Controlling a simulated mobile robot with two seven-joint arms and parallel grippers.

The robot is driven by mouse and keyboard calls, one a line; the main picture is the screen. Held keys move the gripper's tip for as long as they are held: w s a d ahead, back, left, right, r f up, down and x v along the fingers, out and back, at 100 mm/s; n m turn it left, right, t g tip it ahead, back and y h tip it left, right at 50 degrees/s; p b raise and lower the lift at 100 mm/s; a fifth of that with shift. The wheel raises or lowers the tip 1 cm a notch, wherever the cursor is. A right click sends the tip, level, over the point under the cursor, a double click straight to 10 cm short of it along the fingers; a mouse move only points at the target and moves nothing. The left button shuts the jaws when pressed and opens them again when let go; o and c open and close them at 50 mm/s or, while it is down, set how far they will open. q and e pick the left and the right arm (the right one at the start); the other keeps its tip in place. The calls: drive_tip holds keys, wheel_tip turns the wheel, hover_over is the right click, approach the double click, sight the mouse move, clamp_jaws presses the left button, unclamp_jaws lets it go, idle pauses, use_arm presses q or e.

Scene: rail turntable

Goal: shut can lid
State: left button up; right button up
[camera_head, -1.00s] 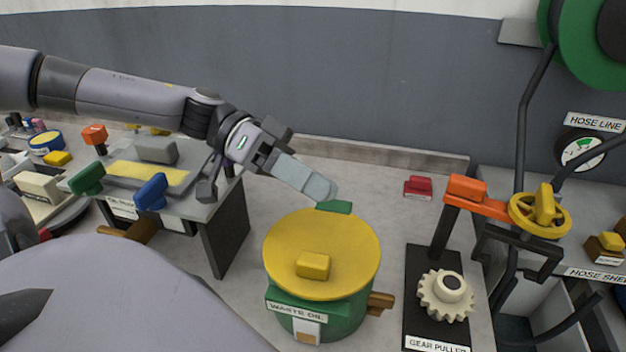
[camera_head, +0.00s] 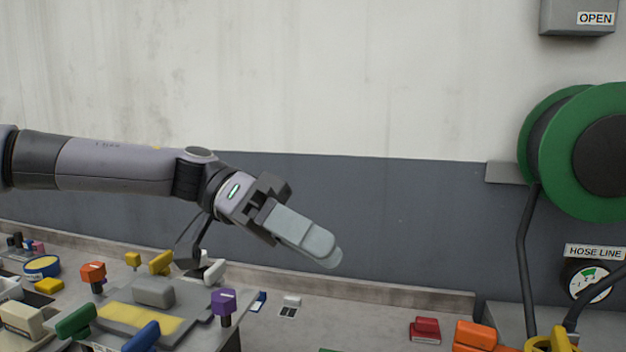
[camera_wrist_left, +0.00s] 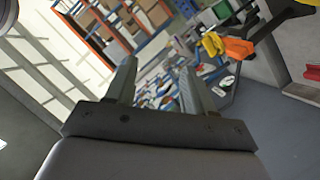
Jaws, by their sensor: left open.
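The can and its yellow lid are out of the head view, below its bottom edge. Only a sliver of the green piece at the can's back (camera_head: 328,350) shows there. My left gripper (camera_head: 325,256) is raised in front of the grey wall, above and behind where that sliver shows. In the left wrist view its two fingers (camera_wrist_left: 158,75) stand apart with nothing held between them. The can cannot be made out in that view. My right gripper is not in view.
A bench (camera_head: 215,334) with coloured handles stands at lower left. A green hose reel (camera_head: 560,150) and a gauge (camera_head: 588,282) are at the right. The air around the left gripper is clear.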

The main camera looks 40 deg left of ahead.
use_arm(q)
wheel_tip(320, 180, up, 7)
idle(0.3)
idle(0.5)
